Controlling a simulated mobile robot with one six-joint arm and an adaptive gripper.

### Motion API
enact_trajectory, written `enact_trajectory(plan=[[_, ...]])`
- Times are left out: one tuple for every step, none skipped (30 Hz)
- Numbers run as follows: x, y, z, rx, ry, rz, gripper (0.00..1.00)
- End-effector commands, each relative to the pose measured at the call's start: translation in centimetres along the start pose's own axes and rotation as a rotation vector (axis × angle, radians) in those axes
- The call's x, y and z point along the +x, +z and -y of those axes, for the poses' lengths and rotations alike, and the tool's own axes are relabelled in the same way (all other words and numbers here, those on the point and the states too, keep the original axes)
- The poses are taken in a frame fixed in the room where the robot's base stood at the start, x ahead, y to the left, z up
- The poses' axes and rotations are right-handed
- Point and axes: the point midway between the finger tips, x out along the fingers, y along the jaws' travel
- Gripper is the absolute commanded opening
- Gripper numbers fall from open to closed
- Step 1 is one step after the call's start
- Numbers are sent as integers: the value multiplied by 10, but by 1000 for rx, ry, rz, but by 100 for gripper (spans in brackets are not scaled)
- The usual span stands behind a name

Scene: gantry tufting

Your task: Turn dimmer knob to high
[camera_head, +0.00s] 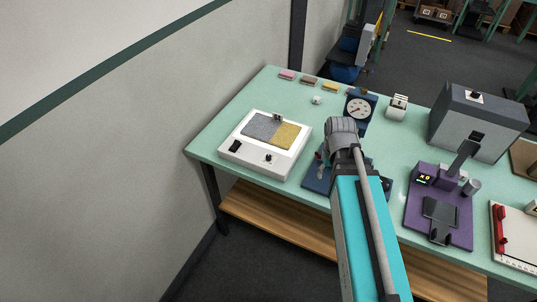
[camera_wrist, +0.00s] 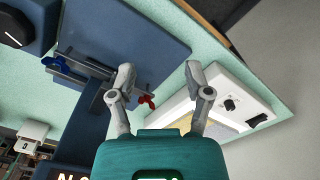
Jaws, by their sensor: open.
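The dimmer knob, a small dark knob (camera_head: 268,158), sits on the front edge of a white box (camera_head: 251,167) at the left of the green table. In the wrist view the knob (camera_wrist: 230,104) is right of my gripper (camera_wrist: 160,74), apart from both fingers. A black rocker switch (camera_head: 235,146) is on the same box; it also shows in the wrist view (camera_wrist: 257,120). My gripper is open and empty, with its fingers spread. In the head view my arm hides the fingers. The knob's setting is too small to read.
Grey and yellow panels (camera_head: 286,134) lie on the box top. A blue stand with a round dial (camera_head: 358,108) is right of the box; its plate (camera_wrist: 140,35) is near my fingers in the wrist view. A purple fixture (camera_head: 425,213) and a grey machine (camera_head: 490,120) stand further right.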

Motion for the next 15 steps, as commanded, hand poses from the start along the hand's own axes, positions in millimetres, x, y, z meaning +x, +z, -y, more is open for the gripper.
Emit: enact_trajectory(plan=[[-4,-12,4,-72,0,0,65],[-6,-17,7,-119,0,0,65],[-8,-24,10,-184,0,0,65],[-9,-29,14,-235,0,0,65],[-10,-35,16,-285,0,0,65],[-12,-42,20,-352,0,0,65],[-13,-46,24,-402,0,0,65],[-15,-52,27,-453,0,0,65],[-16,-58,32,-519,0,0,65],[-18,-63,35,-570,0,0,65],[-19,-68,38,-620,0,0,65],[-21,-75,43,-688,0,0,65],[-22,-80,47,-737,0,-1,65],[-24,-85,50,-788,0,-1,65],[-25,-92,56,-855,0,-1,65]])
